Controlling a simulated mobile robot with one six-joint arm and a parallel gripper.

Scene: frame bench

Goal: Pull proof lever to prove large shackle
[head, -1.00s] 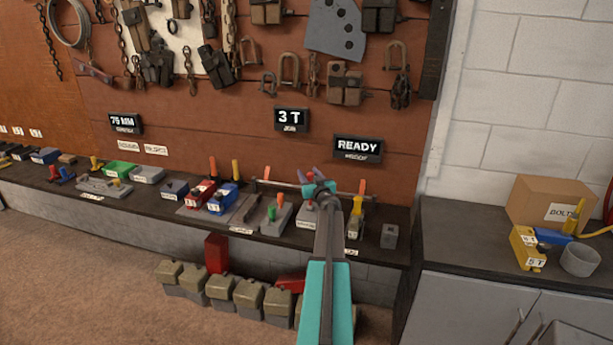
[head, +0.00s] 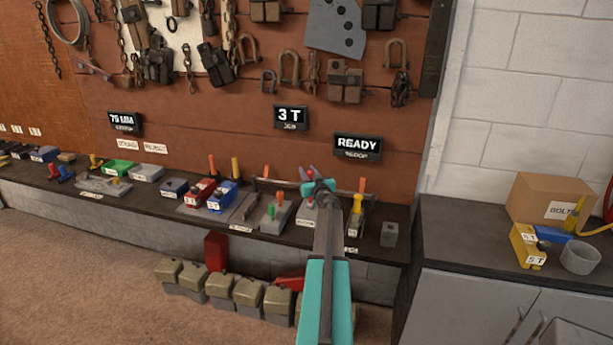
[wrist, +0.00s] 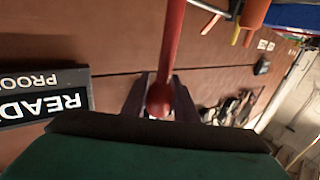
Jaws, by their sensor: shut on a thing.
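The proof lever has a red ball knob (wrist: 160,98) on a red rod, seen in the wrist view. My gripper (wrist: 160,95) is shut on it, one dark finger on each side of the knob. In the head view my gripper (head: 310,178) is over the right part of the bench, with the red knob between its purple fingers. A display (head: 357,147) above reads READY; it shows upside down in the wrist view (wrist: 42,100), with PROOF under it. I cannot tell which piece is the large shackle; the forearm hides part of the bench.
Red and blue blocks (head: 222,197) and a yellow-handled device (head: 356,215) stand on the bench. Shackles and chains hang above. A cardboard box (head: 545,202) stands at right.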

